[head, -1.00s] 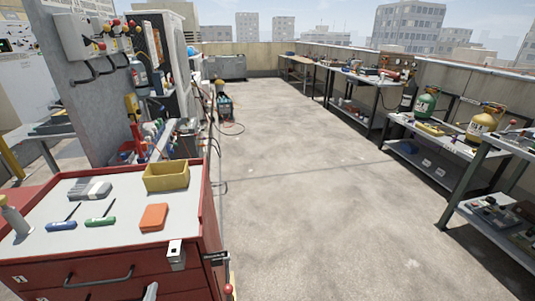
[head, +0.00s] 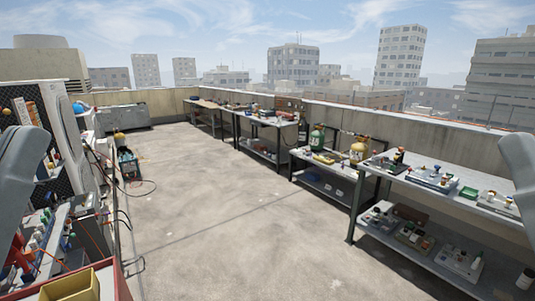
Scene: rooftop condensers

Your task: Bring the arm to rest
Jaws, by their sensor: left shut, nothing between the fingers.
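My left arm (head: 22,165) shows as a smooth grey shape at the left edge of the head view, in front of the condenser units. Its gripper is shut with nothing held, though its fingers are hard to make out there. A grey part of my right arm (head: 522,165) shows at the right edge, in front of the parapet and workbench. The right gripper is out of the picture. Neither arm part visibly carries anything.
A yellow bin (head: 75,287) sits on the red cabinet at the bottom left. Condenser equipment stands behind it. The concrete floor (head: 215,220) between is mostly clear.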

